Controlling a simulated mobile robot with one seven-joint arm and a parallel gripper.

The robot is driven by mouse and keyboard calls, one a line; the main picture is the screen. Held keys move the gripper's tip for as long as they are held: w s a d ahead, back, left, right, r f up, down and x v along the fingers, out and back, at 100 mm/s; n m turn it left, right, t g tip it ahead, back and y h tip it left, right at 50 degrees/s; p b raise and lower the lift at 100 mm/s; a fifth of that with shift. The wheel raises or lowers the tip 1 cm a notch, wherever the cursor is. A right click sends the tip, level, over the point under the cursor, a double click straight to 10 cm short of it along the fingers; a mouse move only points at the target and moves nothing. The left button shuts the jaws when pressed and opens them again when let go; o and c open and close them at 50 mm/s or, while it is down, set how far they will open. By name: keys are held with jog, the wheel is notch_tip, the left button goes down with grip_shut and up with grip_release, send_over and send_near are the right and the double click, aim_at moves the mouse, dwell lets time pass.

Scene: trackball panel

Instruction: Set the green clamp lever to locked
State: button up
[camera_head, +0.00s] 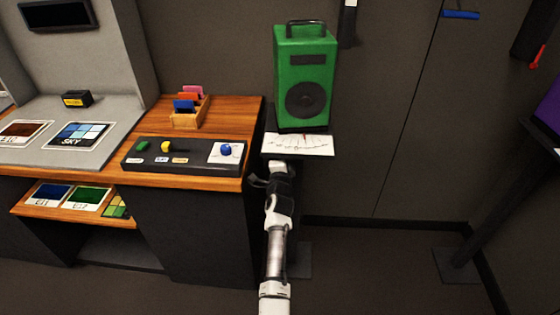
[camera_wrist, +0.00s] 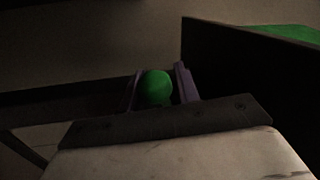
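A round green knob (camera_wrist: 156,87), which looks like the end of the clamp lever, shows in the wrist view between the two purple fingers of my gripper (camera_wrist: 160,85). The fingers stand apart on either side of it. I cannot tell whether they press on it. The lever's arm and pivot are hidden. In the head view my gripper (camera_head: 268,178) is just below the small shelf under the green speaker (camera_head: 304,72). I cannot make out the knob there. The lever's setting is not readable.
A dark panel edge (camera_wrist: 245,75) stands close on the right in the wrist view. The shelf bears a white scale card (camera_head: 298,145). To the left, a wooden desk holds a black control panel (camera_head: 185,158) with a blue trackball (camera_head: 226,149). Open floor lies to the right.

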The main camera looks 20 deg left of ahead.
jog(key=p+v, duration=0.7)
jog(key=v, duration=0.6)
jog(key=shift+s, duration=0.35)
